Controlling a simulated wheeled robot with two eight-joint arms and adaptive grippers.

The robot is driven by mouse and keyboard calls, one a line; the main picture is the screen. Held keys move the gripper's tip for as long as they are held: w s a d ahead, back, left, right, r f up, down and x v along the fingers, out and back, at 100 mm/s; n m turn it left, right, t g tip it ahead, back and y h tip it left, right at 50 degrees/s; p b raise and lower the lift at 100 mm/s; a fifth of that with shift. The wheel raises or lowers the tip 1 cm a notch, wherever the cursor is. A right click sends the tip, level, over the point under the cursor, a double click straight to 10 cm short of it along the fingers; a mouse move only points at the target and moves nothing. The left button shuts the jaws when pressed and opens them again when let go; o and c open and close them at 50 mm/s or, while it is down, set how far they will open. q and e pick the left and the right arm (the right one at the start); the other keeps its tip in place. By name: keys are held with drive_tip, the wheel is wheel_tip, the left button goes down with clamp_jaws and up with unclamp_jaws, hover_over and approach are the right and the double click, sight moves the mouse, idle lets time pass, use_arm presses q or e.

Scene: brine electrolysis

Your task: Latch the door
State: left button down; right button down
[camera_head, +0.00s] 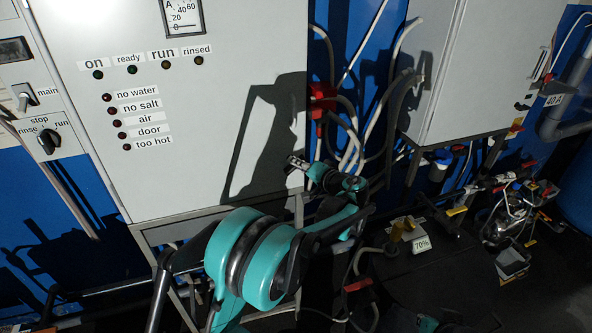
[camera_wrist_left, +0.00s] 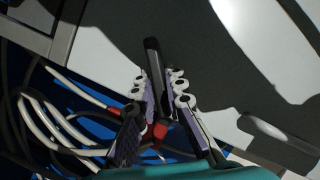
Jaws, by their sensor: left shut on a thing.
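The pale grey cabinet door (camera_head: 215,110) fills the left middle of the head view, with indicator lights and labels on it; I cannot tell whether it is fully closed. My left gripper (camera_head: 298,163) is at the door's right edge, low down, and its arm hides part of the frame below. In the left wrist view my left gripper (camera_wrist_left: 158,98) is shut on a black latch handle (camera_wrist_left: 152,58), which sticks up between the fingers against the pale panel. The handle's lower end is partly hidden by the fingers.
A red fitting (camera_head: 322,100) and several pale hoses (camera_head: 347,150) hang just right of the door edge. A second pale cabinet (camera_head: 480,65) stands to the right. A dark tank with a 70% label (camera_head: 422,245) sits low, with pipes and valves crowding the right.

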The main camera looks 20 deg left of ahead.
use_arm(q)
drive_tip(key=m+y+b, duration=0.1)
drive_tip(key=m+b, duration=0.2)
drive_tip(key=shift+d+f+m+y, duration=0.1)
drive_tip(key=shift+f+m+y, duration=0.2)
drive_tip(key=shift+y, duration=0.1)
drive_tip(key=shift+m+t+y+b, duration=0.45)
drive_tip(key=shift+m+b, duration=0.5)
drive_tip(key=shift+m, duration=0.25)
drive_tip(key=shift+r, duration=0.1)
drive_tip(key=c, duration=1.6)
unclamp_jaws()
drive_tip(key=shift+o, duration=0.2)
drive_tip(key=v, duration=1.2)
